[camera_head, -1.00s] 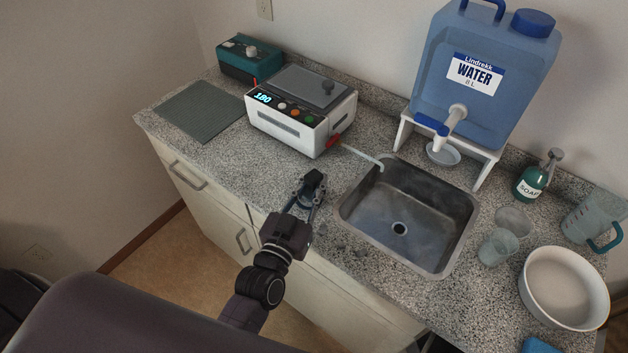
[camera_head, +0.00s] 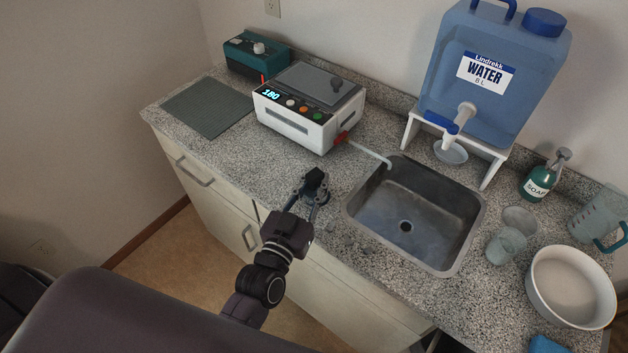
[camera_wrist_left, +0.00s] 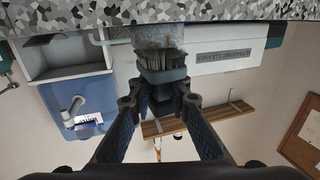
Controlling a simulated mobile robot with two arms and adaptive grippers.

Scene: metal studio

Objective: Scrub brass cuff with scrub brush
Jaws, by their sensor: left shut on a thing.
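My left gripper (camera_head: 306,194) is shut on a dark scrub brush (camera_head: 316,181) above the counter's front part, left of the sink. In the left wrist view, the fingers (camera_wrist_left: 158,100) grip the brush's dark body (camera_wrist_left: 162,78) from both sides. I cannot tell whether the bristles touch anything. I cannot make out the brass cuff in either view. My right gripper is not in view.
A white device (camera_head: 308,107) with a grey lid stands behind the gripper. A grey mat (camera_head: 208,107) lies at the left, near a teal box (camera_head: 256,56). A sink (camera_head: 415,213) is at the right, with a water container (camera_head: 490,75), soap bottle (camera_head: 540,181) and white bowl (camera_head: 570,288) beyond.

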